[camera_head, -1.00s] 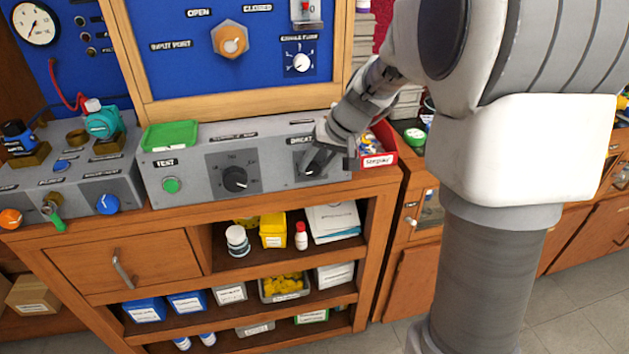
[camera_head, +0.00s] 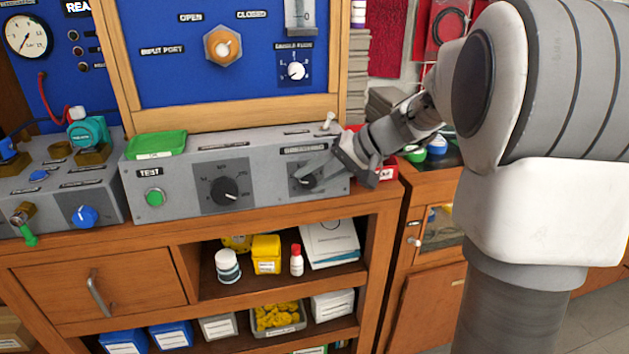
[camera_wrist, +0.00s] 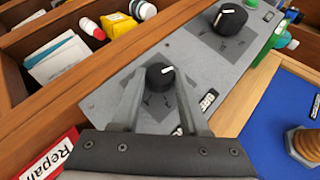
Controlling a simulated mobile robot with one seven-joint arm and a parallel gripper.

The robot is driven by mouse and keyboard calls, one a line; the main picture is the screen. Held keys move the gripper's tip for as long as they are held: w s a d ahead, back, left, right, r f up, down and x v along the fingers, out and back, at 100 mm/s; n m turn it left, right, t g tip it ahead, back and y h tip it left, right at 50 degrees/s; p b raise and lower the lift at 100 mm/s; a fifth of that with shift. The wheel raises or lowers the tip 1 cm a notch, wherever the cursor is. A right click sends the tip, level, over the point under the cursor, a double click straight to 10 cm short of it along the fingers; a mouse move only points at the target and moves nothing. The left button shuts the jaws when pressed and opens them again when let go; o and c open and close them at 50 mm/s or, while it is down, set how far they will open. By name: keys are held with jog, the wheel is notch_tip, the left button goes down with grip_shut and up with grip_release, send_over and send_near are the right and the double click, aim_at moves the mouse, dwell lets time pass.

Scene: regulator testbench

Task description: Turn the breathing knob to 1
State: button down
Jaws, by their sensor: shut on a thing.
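The breathing knob (camera_head: 306,182) is the black right-hand knob on the front of the grey console, on a dark square plate. The wrist view shows the same knob (camera_wrist: 160,76) with a white pointer line aimed to the upper right of that picture. My gripper (camera_head: 318,170) reaches it from the right. In the wrist view its two grey fingers (camera_wrist: 160,84) lie on either side of the knob and are shut on it. The dial marks are partly visible around the knob, but the numbers are too small to read. The fingers hide part of the plate.
A second, larger black knob (camera_head: 224,191) and a green test button (camera_head: 155,197) are further left on the console. A green tray (camera_head: 157,144) sits on top. A red bin (camera_head: 388,168) stands close by my wrist at the right. Shelves lie below.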

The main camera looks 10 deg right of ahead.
dwell(0.3)
jog(key=shift+c, duration=2.1)
grip_release()
jog(key=p+v, duration=0.4)
jog(key=v, duration=1.3)
jog(key=shift+r+p, duration=0.2)
jog(key=shift+p, duration=0.1)
jog(key=shift+s+f, duration=0.1)
jog(key=shift+s, duration=0.05)
